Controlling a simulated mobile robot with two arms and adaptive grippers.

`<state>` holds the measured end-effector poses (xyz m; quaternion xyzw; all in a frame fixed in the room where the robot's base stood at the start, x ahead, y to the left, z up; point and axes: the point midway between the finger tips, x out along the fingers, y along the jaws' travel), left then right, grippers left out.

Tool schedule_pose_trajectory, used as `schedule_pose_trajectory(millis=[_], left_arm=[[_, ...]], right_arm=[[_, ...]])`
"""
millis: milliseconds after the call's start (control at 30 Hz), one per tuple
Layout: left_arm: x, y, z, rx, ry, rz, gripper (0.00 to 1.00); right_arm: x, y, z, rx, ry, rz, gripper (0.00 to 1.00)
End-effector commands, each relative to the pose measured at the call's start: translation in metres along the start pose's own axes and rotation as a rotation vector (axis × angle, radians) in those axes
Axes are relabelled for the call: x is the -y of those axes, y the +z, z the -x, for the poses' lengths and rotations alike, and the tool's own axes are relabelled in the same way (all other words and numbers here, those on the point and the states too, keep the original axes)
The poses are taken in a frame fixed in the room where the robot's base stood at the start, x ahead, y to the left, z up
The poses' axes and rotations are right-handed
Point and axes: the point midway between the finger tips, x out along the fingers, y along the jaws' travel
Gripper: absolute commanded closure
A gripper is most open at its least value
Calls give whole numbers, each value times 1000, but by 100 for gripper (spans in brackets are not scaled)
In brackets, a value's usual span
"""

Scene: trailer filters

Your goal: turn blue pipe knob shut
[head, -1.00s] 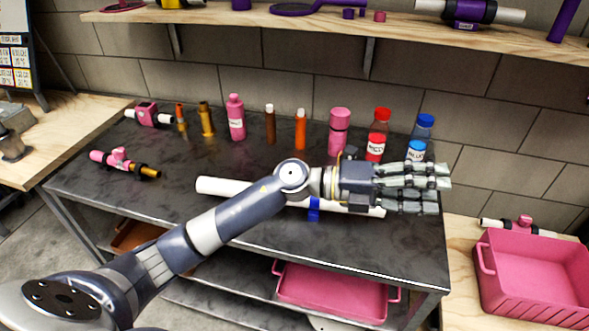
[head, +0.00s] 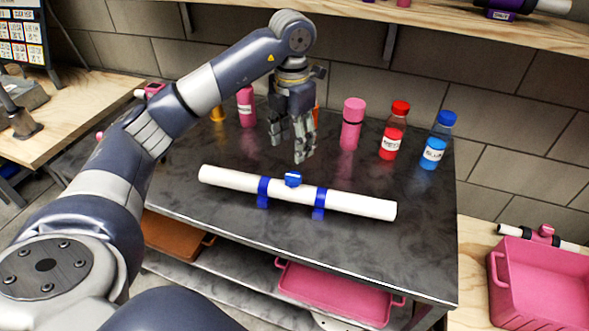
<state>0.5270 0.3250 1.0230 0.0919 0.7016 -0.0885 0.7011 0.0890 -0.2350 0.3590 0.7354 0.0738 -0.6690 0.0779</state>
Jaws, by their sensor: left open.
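A white pipe (head: 350,204) lies along the front of the dark table, held by two blue clamps. My left gripper (head: 305,152) points downward above the table, behind and a little above the knob. Its fingers are open and empty, apart from the knob. My right gripper is not in the picture.
A pink bottle (head: 352,124), a red bottle (head: 394,131) and a blue bottle (head: 438,140) stand along the table's back. Another pink bottle (head: 246,107) stands left of my gripper. A pink crate (head: 540,280) is at the right.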

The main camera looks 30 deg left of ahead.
Motion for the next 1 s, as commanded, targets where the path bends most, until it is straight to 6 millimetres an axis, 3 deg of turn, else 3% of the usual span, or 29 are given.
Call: schedule_pose_trajectory(millis=[300, 500, 900, 933, 1000], left_arm=[[2, -1, -59, -4, -4, -2, 44], [2, 0, -87, -1, -4, -2, 44], [2, 0, -97, 2, -3, -3, 44], [2, 0, -97, 2, -3, -3, 46], [2, 0, -97, 2, -3, -3, 62]], right_arm=[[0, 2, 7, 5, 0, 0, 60], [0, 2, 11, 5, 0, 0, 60], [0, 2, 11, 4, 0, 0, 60], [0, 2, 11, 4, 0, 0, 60], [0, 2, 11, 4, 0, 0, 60]])
